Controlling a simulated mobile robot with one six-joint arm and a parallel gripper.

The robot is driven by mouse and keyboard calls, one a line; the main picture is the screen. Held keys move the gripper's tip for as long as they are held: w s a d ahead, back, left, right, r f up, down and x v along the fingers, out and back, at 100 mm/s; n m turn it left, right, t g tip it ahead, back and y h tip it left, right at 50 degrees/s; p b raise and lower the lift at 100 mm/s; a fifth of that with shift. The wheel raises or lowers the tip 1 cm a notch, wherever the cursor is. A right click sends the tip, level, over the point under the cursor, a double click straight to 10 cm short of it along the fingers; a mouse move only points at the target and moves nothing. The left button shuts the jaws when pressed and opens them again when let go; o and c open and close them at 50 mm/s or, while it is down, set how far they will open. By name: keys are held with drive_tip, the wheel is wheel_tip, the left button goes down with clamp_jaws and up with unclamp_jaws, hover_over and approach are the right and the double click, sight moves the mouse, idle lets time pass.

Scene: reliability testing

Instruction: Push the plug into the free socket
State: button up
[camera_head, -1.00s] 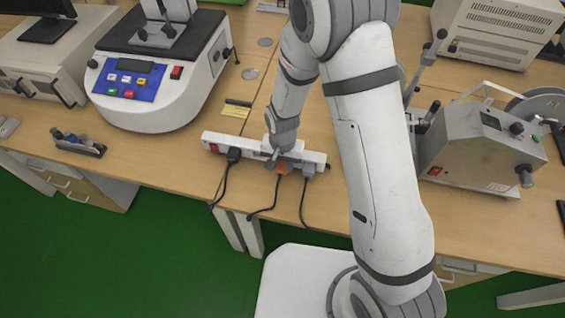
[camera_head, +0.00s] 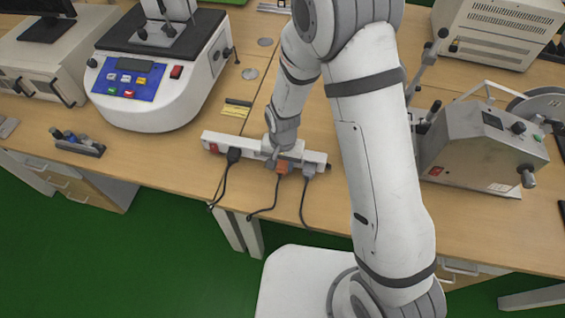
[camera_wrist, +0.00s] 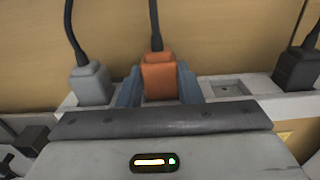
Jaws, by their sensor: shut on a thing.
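An orange plug (camera_wrist: 160,77) with a black cable is held between the two blue-grey fingers of my gripper (camera_wrist: 159,86) in the wrist view. The plug is at the power strip, between a grey plug (camera_wrist: 90,83) and an empty socket (camera_wrist: 229,88). A black plug (camera_wrist: 298,68) is beyond that socket. In the head view, the orange plug (camera_head: 283,167) shows at the front of the white power strip (camera_head: 316,157), just below my gripper (camera_head: 278,158). The plug's underside is hidden, so I cannot tell how deep it sits.
In the head view, a white machine with a blue keypad (camera_head: 130,82) stands left of the strip. A grey machine with a wheel (camera_head: 480,145) stands to the right. A small holder (camera_head: 78,145) lies at the left. Cables hang over the table's front edge.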

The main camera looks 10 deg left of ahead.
drive_tip(key=shift+w, duration=0.45)
idle(0.3)
drive_tip(key=o, duration=1.1)
drive_tip(key=shift+o, duration=0.2)
wheel_tip(320, 180, up, 8)
drive_tip(key=shift+f+b, duration=0.1)
drive_tip(key=shift+b, duration=0.35)
